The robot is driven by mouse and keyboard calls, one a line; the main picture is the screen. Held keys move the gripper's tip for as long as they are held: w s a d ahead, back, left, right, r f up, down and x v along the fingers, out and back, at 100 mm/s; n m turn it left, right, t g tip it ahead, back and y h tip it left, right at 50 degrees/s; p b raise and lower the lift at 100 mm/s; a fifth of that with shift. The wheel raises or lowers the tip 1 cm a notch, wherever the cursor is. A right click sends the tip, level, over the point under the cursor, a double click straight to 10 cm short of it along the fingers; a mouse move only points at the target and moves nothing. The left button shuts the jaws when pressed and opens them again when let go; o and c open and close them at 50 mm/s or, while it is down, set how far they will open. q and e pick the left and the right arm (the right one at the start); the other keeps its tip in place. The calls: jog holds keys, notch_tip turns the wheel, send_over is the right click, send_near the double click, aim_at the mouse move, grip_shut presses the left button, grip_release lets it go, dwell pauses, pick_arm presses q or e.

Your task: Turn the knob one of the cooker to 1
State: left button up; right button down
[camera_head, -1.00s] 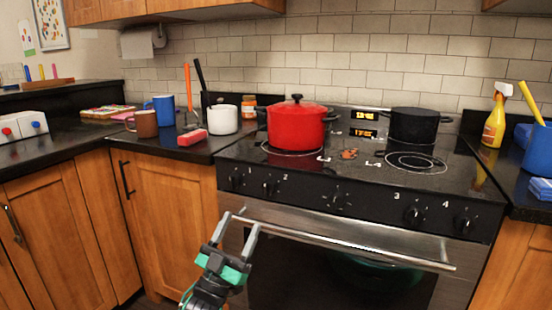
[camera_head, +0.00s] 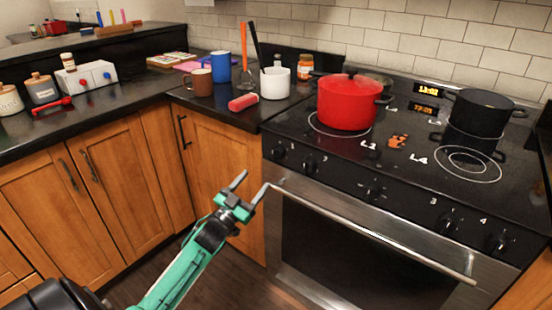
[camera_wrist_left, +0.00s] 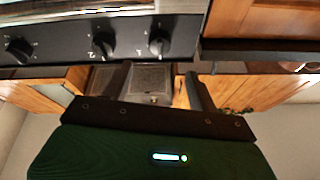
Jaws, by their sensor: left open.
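The cooker's front panel (camera_head: 340,178) carries a row of black knobs. Knob one (camera_head: 278,150) is the leftmost, beside a printed 1; its exact setting is too small to read. In the left wrist view, knob one (camera_wrist_left: 159,43) is the rightmost knob on the panel. My left gripper (camera_head: 255,181) is open and empty, below and left of knob one and apart from it. Its fingers point up toward the panel, near the left end of the oven handle. In the left wrist view the two fingers (camera_wrist_left: 157,78) stand apart below knob one. My right gripper is not seen.
The oven handle (camera_head: 375,232) juts out below the knobs. A red pot (camera_head: 347,103) and a black pot (camera_head: 478,112) stand on the hob. The floor before the left cabinets is clear.

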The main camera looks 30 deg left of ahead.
aim_at(277, 154)
pick_arm(q)
jog(key=x, duration=1)
jog(key=shift+w, duration=0.25)
jog(key=shift+d, duration=0.1)
jog(key=shift+c, duration=0.4)
jog(key=c, duration=0.9)
